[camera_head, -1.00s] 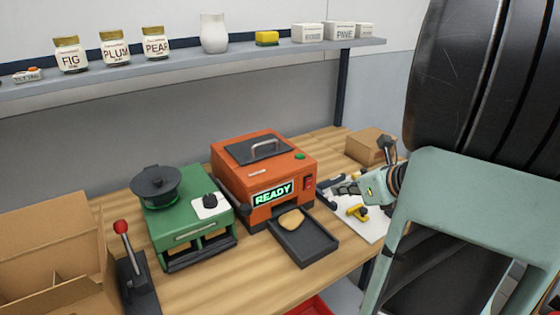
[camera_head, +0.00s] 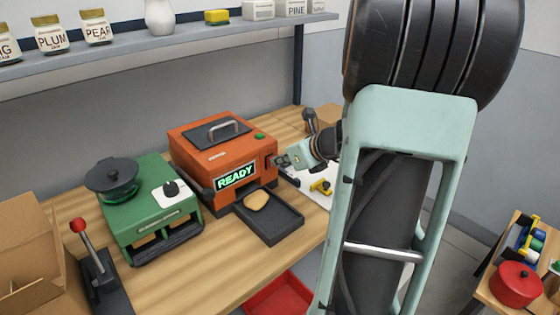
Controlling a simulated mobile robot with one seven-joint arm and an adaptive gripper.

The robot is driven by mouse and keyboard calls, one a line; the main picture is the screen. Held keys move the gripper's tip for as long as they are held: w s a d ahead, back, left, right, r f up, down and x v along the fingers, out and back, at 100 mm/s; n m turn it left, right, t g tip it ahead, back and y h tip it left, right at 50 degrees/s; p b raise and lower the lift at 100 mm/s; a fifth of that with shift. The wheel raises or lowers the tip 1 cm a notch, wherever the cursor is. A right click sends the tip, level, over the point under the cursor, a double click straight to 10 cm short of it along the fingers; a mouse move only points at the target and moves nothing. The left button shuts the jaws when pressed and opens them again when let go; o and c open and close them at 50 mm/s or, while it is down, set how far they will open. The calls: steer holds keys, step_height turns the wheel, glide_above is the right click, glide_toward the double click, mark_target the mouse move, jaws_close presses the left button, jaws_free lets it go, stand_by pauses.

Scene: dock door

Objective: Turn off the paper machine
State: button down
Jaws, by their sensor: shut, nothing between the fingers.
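An orange machine (camera_head: 222,160) with a dark lid and handle stands on the wooden bench. Its front display (camera_head: 236,177) is lit and reads READY in green. A green button (camera_head: 260,136) sits on its top right. My gripper (camera_head: 281,161) is shut and empty, with its tips at the right end of the machine's front, where a red switch is mostly hidden. I cannot tell whether the tips touch it. A green machine (camera_head: 150,210) with a dark round top and a knob (camera_head: 171,188) stands to the left. No label clearly names either as the paper machine.
A dark tray (camera_head: 283,225) with a tan piece (camera_head: 257,201) is in front of the orange machine. A red-knobbed lever (camera_head: 79,226) and cardboard box (camera_head: 28,245) stand left. My arm blocks the right middle. A shelf (camera_head: 180,40) runs above.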

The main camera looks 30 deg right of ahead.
steer(key=shift+r, duration=0.15)
steer(key=p, duration=0.2)
steer(key=shift+w+p, duration=0.3)
steer(key=shift+p, duration=0.05)
steer(key=shift+r, duration=0.15)
steer(key=shift+r+p, duration=0.65)
steer(key=shift+p, duration=0.05)
